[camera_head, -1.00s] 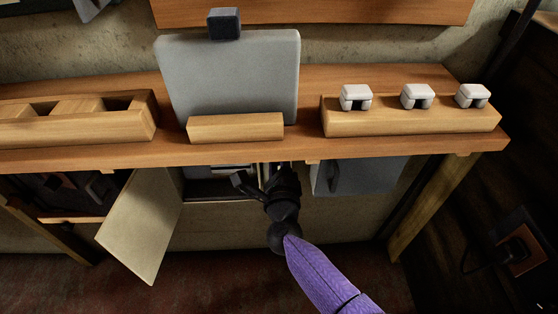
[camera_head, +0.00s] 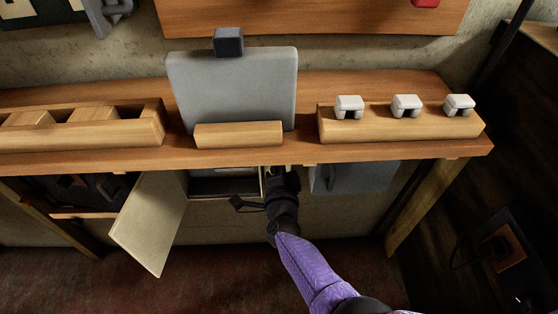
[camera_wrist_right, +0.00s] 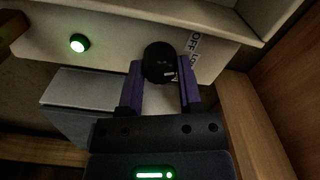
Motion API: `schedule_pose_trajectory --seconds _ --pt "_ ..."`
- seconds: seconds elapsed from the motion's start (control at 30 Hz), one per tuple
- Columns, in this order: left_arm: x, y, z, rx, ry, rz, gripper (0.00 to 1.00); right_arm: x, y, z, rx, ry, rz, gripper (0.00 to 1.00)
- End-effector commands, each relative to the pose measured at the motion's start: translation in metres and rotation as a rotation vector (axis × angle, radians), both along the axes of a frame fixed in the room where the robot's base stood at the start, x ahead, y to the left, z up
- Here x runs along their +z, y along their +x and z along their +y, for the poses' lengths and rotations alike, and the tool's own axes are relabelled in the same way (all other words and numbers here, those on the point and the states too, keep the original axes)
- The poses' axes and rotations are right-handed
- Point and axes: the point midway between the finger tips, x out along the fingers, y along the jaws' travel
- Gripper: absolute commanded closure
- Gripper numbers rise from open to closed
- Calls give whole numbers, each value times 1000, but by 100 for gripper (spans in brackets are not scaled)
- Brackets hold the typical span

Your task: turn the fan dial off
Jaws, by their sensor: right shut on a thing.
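The fan dial (camera_wrist_right: 158,62) is a round black knob on a pale panel (camera_wrist_right: 120,45) in the right wrist view. The printed label "OFF" and part of another label show to its right. My right gripper (camera_wrist_right: 161,78) has its two purple fingers on either side of the dial, shut on it. In the head view, my right gripper (camera_head: 280,178) reaches under the table's front edge, where its fingertips and the dial are hidden. The dial's pointer setting cannot be made out. My left gripper is not in view.
A green lit button (camera_wrist_right: 79,43) sits left of the dial. An open pale door (camera_head: 150,222) hangs left of the right arm, and a grey box (camera_head: 352,177) is to its right. The wooden tabletop (camera_head: 300,152) overhangs the gripper.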

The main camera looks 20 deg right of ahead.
Motion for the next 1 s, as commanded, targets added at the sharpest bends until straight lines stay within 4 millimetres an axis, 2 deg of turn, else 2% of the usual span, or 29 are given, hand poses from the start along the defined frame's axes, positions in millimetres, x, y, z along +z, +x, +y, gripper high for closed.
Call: schedule_pose_trajectory --seconds 0.43,0.73,1.0 --pt "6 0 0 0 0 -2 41 -1 0 1 2 -234 70 100" --pt "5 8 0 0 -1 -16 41 -1 -1 1 2 -280 84 100" --pt "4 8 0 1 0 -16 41 -1 -1 0 2 -283 85 100"
